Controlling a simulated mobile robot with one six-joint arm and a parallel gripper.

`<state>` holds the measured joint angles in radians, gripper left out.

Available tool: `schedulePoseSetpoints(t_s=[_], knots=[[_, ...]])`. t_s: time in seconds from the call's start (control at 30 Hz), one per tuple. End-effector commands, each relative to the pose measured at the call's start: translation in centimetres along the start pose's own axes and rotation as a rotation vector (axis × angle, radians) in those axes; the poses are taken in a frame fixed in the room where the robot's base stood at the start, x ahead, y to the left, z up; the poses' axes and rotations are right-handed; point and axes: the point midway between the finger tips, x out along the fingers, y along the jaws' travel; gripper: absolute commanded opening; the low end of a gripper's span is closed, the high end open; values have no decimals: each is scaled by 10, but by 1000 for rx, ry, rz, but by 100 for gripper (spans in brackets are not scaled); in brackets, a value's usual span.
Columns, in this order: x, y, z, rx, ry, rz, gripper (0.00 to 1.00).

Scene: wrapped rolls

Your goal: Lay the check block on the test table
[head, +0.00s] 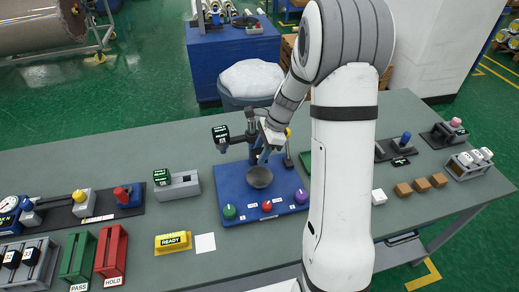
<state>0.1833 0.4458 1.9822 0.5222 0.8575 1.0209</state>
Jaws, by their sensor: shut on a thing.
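My gripper (265,155) is over the back part of a blue test stand base (233,193), in front of a dark upright post. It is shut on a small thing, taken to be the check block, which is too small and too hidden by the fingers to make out. A round grey dish-like piece (259,177) on the blue base, which may be the test table, sits below and in front of my gripper, apart from it. A dark display with green lettering (220,133) stands at the left of the post.
Green, red and purple knobs (267,206) line the front of the blue base. A grey device (178,187) with a display stands to the left. A yellow READY block (173,242) lies front left. Brown blocks (421,185) lie right of my arm.

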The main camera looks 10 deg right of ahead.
Motion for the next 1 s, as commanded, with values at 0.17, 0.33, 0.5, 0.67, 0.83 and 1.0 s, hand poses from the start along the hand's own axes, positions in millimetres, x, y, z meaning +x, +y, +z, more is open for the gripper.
schedulePoseSetpoints(t_s=[0.17, 0.33, 0.5, 0.67, 0.83, 1.0], knots=[[5, 0, -2, 0, -1, 0, 17], [16, 0, -7, 0, -1, 0, 17], [31, 0, -13, -1, -1, 1, 17], [43, 0, -17, -2, -2, 2, 17], [47, 0, -19, -2, -2, 1, 17], [46, 0, -18, -2, -2, 1, 17]])
